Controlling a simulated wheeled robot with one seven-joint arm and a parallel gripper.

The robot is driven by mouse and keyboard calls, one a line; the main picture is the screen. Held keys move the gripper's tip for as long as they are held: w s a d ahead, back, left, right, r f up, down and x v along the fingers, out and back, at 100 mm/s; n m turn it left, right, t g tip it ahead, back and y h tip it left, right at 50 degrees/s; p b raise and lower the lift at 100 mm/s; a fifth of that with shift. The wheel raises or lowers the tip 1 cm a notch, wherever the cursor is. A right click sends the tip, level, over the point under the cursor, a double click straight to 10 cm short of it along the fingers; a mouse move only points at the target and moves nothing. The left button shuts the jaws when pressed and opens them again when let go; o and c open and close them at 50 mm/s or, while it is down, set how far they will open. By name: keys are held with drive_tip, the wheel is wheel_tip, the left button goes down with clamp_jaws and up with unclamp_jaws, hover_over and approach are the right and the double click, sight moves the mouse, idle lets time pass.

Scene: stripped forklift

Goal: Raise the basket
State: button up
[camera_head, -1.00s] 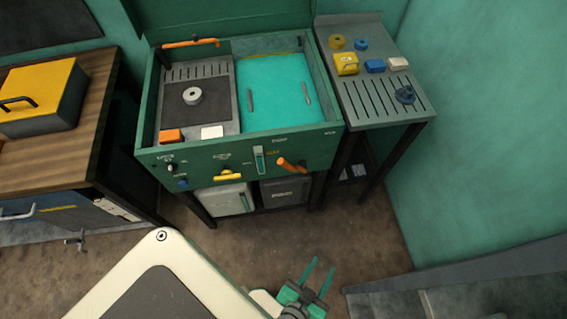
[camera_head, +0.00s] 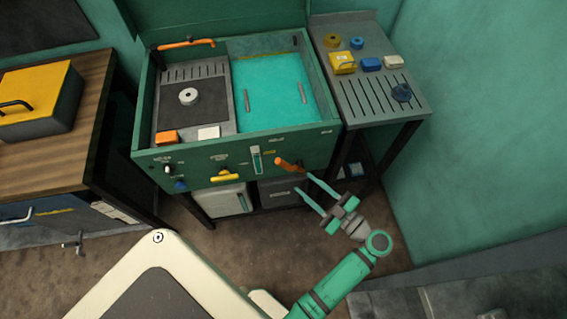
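A green washing cabinet (camera_head: 237,180) stands open with its lid up. Its right half is a tank of bright teal liquid (camera_head: 270,85), with two thin grey upright pieces (camera_head: 246,99) showing at the surface. No full basket is visible; I cannot tell whether those pieces belong to it. An orange lever (camera_head: 287,164) sticks out of the front panel at the right. A yellow handle (camera_head: 226,175) is on the panel's lower edge. My gripper (camera_head: 304,183) is open and empty, with its fingers pointing up-left, just below and right of the orange lever. Contact is not visible.
A slotted side table (camera_head: 385,107) with small yellow, blue and white items stands at right. A wooden bench (camera_head: 65,130) with a yellow-lidded box (camera_head: 42,95) is at left. A grey box (camera_head: 232,200) sits under the cabinet. A grey ramp-like edge is at lower right.

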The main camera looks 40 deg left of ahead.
sight(287, 166)
drive_tip(key=shift+n+g, duration=0.6)
drive_tip(key=shift+n, duration=0.1)
drive_tip(key=a, duration=0.3)
drive_tip(key=a+r, duration=0.1)
drive_tip(key=a, duration=0.6)
drive_tip(key=shift+w+a+r, duration=0.3)
drive_tip(key=shift+a, duration=0.05)
clamp_jaws()
